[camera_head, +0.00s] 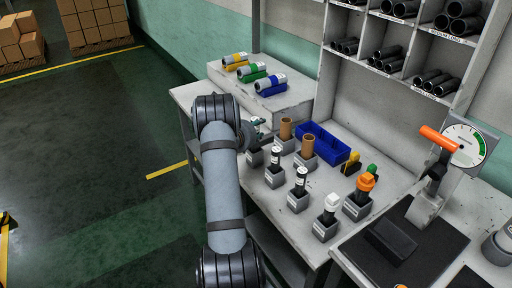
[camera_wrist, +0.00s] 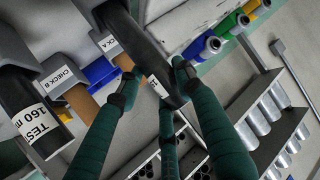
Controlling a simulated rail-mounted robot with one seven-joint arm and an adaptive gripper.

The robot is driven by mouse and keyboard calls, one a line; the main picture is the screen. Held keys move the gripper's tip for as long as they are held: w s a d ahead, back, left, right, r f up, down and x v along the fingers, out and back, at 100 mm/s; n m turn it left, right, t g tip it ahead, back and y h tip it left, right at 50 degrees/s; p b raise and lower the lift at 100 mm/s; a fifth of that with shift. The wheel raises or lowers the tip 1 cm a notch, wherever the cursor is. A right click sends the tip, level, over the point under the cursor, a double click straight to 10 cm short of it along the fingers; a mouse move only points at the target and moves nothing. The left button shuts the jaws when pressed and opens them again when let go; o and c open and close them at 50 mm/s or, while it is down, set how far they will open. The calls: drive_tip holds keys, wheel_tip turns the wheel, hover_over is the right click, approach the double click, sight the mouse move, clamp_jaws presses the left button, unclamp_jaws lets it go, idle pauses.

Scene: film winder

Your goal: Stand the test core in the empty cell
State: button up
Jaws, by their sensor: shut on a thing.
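In the head view my gripper (camera_head: 257,132) is at the left end of the cell row, mostly behind my arm. A grey cell (camera_head: 254,158) stands just below it; no core shows clearly in it. Two black cores with white labels, one here (camera_head: 275,157) and one here (camera_head: 300,178), stand upright in neighbouring cells. In the wrist view a black core labelled TEST 160 m (camera_wrist: 38,122) stands at the left.
Two brown cores, one here (camera_head: 286,128) and one here (camera_head: 307,146), stand in cells behind, close to my gripper. A blue bin (camera_head: 333,147) lies beyond them. White-topped (camera_head: 332,202) and orange-topped (camera_head: 366,182) items stand to the right. A raised shelf (camera_head: 285,97) holds coloured rolls.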

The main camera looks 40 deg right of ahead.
hover_over(257, 152)
drive_tip(key=shift+w+d+f, duration=0.1)
drive_tip(key=shift+w+f, duration=0.1)
drive_tip(key=shift+f, duration=1.15)
drive_tip(key=shift+w+d+f, duration=0.1)
drive_tip(key=shift+w+f, duration=0.05)
drive_tip(key=shift+f, duration=1.2)
drive_tip(key=shift+f, duration=0.2)
drive_tip(key=o, duration=0.8)
drive_tip(key=shift+o, duration=0.2)
drive_tip(key=shift+r, duration=0.15)
drive_tip(key=b+v, duration=0.1)
drive_tip(key=v, duration=1.1)
drive_tip(key=shift+b, duration=0.3)
